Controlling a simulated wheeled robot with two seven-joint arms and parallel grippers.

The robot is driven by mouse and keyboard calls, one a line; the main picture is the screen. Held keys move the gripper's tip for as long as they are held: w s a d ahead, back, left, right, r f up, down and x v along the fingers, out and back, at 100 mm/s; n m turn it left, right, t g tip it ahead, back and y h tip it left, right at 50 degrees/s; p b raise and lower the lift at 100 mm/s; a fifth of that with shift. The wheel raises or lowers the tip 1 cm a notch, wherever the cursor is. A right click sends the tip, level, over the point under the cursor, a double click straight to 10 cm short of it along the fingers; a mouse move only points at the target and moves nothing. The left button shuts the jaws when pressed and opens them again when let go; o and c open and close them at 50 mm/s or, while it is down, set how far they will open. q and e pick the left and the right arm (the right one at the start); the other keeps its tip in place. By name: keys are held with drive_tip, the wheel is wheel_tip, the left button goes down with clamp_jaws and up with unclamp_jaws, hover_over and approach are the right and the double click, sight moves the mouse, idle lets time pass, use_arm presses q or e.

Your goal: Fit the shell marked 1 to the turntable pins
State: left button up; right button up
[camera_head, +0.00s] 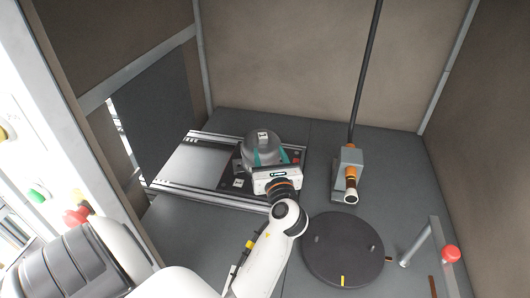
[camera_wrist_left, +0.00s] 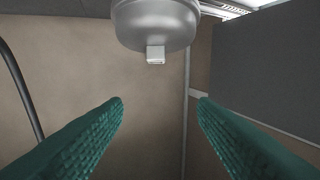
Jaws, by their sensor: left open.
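The shell (camera_head: 262,144) is a grey metal dome with a small label on top, too small to read surely. It stands on the slide plate at the back. It also shows at the top of the left wrist view (camera_wrist_left: 155,22), with a small square stub under it. My left gripper (camera_head: 262,158) is open, its teal fingers apart at the near sides of the shell; contact cannot be told. In the left wrist view the space between the fingertips (camera_wrist_left: 160,100) is empty. The dark round turntable (camera_head: 343,262) lies at front right, with small upright pins (camera_head: 317,240) on top. My right gripper is not in view.
The slide plate (camera_head: 187,165) has metal rails and a second label (camera_head: 238,183). A grey box-shaped tool (camera_head: 348,165) with an orange ring and a dark pole stands behind the turntable. A post with a red knob (camera_head: 451,253) is at right. Brown walls enclose the back.

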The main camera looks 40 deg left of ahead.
sight(264, 140)
use_arm(q)
drive_tip(key=w+a+f, duration=0.2)
drive_tip(key=w+a, duration=0.1)
drive_tip(key=w+a+f, duration=0.1)
drive_tip(key=a, duration=0.1)
drive_tip(key=shift+w+f+b, duration=0.15)
drive_tip(key=shift+f+b, duration=0.2)
drive_tip(key=shift+f+p+x, duration=0.1)
drive_tip(key=shift+p+x, duration=0.25)
drive_tip(key=shift+x, duration=1.1)
drive_tip(key=shift+f+p+x, duration=0.15)
drive_tip(key=shift+p+x, duration=0.2)
drive_tip(key=shift+x, duration=1.1)
drive_tip(key=shift+d, duration=0.1)
drive_tip(key=shift+c, duration=0.8)
clamp_jaws()
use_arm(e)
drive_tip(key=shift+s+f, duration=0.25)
use_arm(q)
drive_tip(key=shift+r, duration=0.15)
